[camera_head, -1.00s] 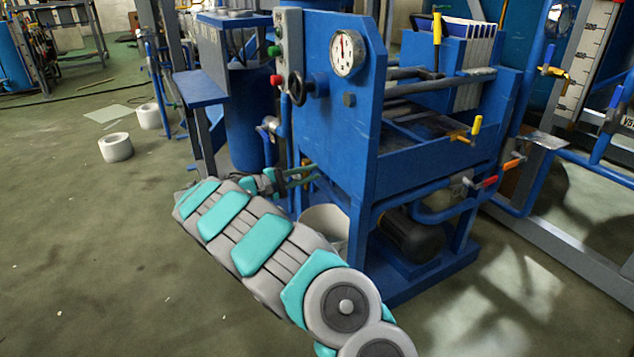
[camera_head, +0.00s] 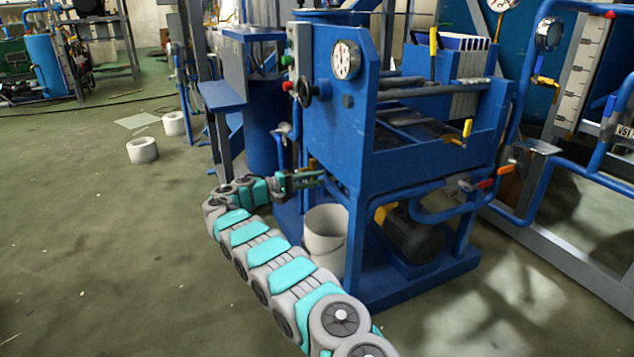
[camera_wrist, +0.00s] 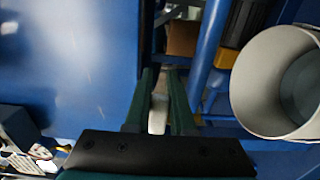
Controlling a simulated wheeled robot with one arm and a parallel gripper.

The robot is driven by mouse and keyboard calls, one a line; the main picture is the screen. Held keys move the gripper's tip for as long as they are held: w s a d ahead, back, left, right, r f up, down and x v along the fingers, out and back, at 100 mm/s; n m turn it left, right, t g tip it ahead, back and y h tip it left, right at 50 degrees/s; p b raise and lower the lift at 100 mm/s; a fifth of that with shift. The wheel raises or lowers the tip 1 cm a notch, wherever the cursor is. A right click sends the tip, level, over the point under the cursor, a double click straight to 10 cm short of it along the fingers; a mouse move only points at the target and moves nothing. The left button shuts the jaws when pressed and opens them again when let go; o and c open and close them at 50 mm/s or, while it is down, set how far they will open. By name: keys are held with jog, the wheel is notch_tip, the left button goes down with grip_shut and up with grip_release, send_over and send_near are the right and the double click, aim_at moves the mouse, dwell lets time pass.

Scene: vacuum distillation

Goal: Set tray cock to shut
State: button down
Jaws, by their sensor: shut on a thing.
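My gripper (camera_head: 320,177) reaches in at the left end of the blue press frame, below its gauge panel. In the wrist view its two dark green fingers (camera_wrist: 161,78) are closed around a small pale piece (camera_wrist: 158,116). This piece seems to be the handle of the tray cock, but the fingers hide most of it and its body cannot be made out. Whether the cock stands open or shut cannot be told.
A white bucket (camera_head: 325,248) stands below and right of my gripper; its rim (camera_wrist: 243,75) is close in the wrist view. A blue panel (camera_wrist: 70,60) and blue pipe (camera_wrist: 210,50) flank the fingers. Other cocks with yellow (camera_head: 467,129) and red (camera_head: 486,184) handles sit farther right.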

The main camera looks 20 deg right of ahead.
aim_at(304, 182)
jog(key=shift+f, duration=0.25)
dwell(0.4)
jog(key=c, duration=0.8)
grip_release()
jog(key=shift+r, duration=0.1)
jog(key=shift+o, duration=0.2)
jog(key=shift+a, duration=0.15)
jog(key=shift+s+a+p, duration=0.1)
jog(key=shift+a+p, duration=0.45)
jog(key=shift+a, duration=3.25)
